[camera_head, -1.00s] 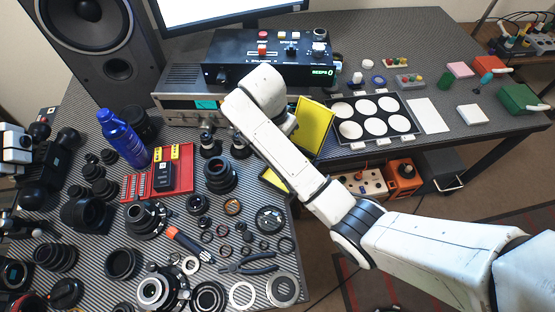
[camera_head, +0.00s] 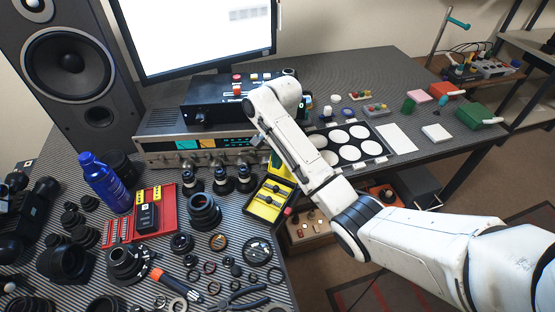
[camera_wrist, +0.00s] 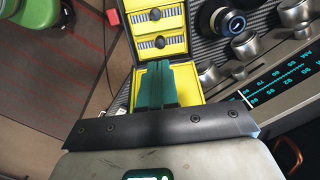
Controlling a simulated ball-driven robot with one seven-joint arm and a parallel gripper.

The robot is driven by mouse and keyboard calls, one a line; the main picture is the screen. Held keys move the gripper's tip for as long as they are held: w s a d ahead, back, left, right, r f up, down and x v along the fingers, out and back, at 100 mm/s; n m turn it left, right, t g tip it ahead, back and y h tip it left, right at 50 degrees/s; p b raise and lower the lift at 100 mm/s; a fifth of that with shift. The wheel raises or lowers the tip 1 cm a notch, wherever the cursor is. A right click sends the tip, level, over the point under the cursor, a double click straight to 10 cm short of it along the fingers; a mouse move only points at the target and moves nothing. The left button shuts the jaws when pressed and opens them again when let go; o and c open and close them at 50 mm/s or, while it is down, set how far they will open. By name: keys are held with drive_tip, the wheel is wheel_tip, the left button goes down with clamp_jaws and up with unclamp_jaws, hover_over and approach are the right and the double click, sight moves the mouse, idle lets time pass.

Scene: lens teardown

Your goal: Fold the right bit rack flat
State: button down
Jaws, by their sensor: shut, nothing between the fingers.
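The right bit rack (camera_head: 266,203) is yellow and black and lies open at the right edge of the bench. Its near section holds two rows of bits, which also show in the wrist view (camera_wrist: 157,20). A plain yellow section (camera_wrist: 189,79) adjoins it on the gripper's side. My gripper (camera_wrist: 166,78) has green fingers, shut and empty, over the plain section. I cannot tell whether they touch it.
A red bit rack (camera_head: 168,204) with a black case lies to the left. Several eyepieces and a lens (camera_head: 204,211) stand close on the rack's left. The silver receiver (camera_head: 160,150) is behind them. The bench edge drops off just right of the rack.

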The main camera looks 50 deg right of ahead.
approach(276, 193)
drive_tip(key=f, duration=0.5)
drive_tip(key=shift+w+a+p, duration=0.15)
drive_tip(key=shift+w+p, duration=0.05)
drive_tip(key=shift+p, duration=0.1)
drive_tip(key=shift+s+a+f+h+p, duration=0.1)
drive_tip(key=shift+a+f+h+p, duration=0.45)
drive_tip(key=shift+p, duration=0.25)
drive_tip(key=shift+s+f+h, duration=0.15)
drive_tip(key=shift+f+h, duration=0.1)
drive_tip(key=r+p, duration=0.5)
drive_tip(key=shift+w+d+r, duration=0.1)
drive_tip(key=shift+w+r, duration=0.1)
drive_tip(key=shift+r, duration=0.1)
wheel_tip(276, 193, up, 9)
drive_tip(key=b, duration=0.1)
drive_tip(key=shift+r, duration=0.25)
